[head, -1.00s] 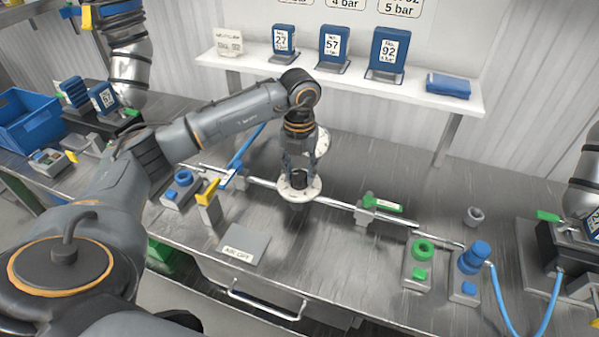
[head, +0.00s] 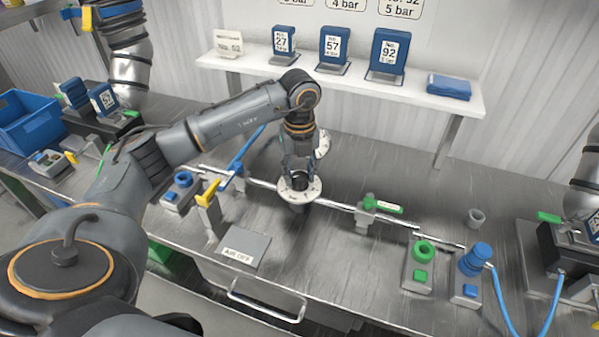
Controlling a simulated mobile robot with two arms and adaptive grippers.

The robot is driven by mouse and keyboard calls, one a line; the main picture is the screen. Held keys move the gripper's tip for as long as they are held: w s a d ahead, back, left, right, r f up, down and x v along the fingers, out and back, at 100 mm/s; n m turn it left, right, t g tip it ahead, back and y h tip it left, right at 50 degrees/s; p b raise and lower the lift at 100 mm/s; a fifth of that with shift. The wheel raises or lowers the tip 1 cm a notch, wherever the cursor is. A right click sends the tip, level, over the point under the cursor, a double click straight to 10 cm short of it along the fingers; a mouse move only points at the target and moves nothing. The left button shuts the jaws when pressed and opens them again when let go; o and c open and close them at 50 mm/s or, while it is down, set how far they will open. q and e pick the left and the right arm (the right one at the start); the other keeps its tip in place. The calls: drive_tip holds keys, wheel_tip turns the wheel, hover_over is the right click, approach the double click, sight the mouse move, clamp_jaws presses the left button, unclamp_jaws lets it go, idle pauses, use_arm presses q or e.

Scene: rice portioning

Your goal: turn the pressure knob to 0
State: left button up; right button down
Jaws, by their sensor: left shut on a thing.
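The pressure knob (head: 300,176) is dark and round and stands at the middle of a white dial (head: 312,192) on the metal pipe. My left gripper (head: 300,172) points down over the dial, shut on the knob. Its fingers partly hide the knob, and the dial marks are too small to read. A second white dial (head: 323,144) shows partly behind the gripper. My right gripper is not in view.
A pipe with a green-handled valve (head: 381,207) runs right of the dial; a blue lever (head: 246,150) and yellow lever (head: 208,193) stand left. The "AIR OFF" plate (head: 243,250) lies in front. Green (head: 420,263) and blue (head: 470,270) fittings stand right.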

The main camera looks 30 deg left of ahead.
sight(299, 175)
use_arm(q)
drive_tip(key=o, duration=1.2)
drive_tip(key=shift+c, duration=0.2)
drive_tip(key=shift+r, duration=0.55)
wheel_tip(299, 175, up, 11)
drive_tip(key=shift+f, duration=0.15)
